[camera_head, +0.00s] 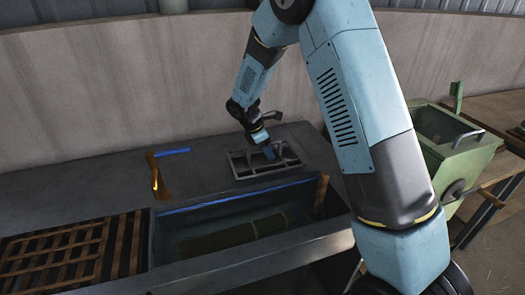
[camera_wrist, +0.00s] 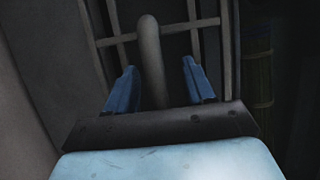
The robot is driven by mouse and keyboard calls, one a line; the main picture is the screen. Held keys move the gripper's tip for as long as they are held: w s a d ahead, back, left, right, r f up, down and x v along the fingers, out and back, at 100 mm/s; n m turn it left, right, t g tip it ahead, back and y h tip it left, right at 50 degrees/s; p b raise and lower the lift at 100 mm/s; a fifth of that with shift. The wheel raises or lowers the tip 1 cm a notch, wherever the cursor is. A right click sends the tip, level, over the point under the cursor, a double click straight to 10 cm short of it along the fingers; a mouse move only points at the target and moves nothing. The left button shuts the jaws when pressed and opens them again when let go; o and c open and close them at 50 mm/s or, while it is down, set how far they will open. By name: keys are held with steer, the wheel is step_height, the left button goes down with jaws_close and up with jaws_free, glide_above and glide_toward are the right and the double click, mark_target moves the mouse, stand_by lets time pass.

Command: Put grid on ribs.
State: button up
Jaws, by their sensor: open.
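A grey metal grid (camera_head: 238,172) lies on the dark bench top behind the sunken trough. In the wrist view the grid's bars (camera_wrist: 112,41) cross behind a rounded grey handle (camera_wrist: 152,60). My gripper (camera_head: 266,150) is over the grid, pointing down. Its two blue fingers stand apart on either side of the handle in the wrist view (camera_wrist: 158,70), with a gap visible on both sides. I cannot tell for sure which parts are the ribs; the trough (camera_head: 190,262) is partly open, with a dark greenish bundle (camera_head: 225,236) lying inside.
A rusty brown lattice (camera_head: 70,250) covers the bench at left. A blue-handled tool with an orange-brown part (camera_head: 160,180) lies behind the trough. A brown upright piece (camera_head: 321,194) stands at its right end. A green hopper machine (camera_head: 455,145) is at right. A wall runs behind.

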steer(key=v, duration=1.3)
steer(key=shift+a+r, duration=0.2)
steer(key=shift+r, duration=0.1)
step_height(320, 180, up, 7)
stand_by(0.3)
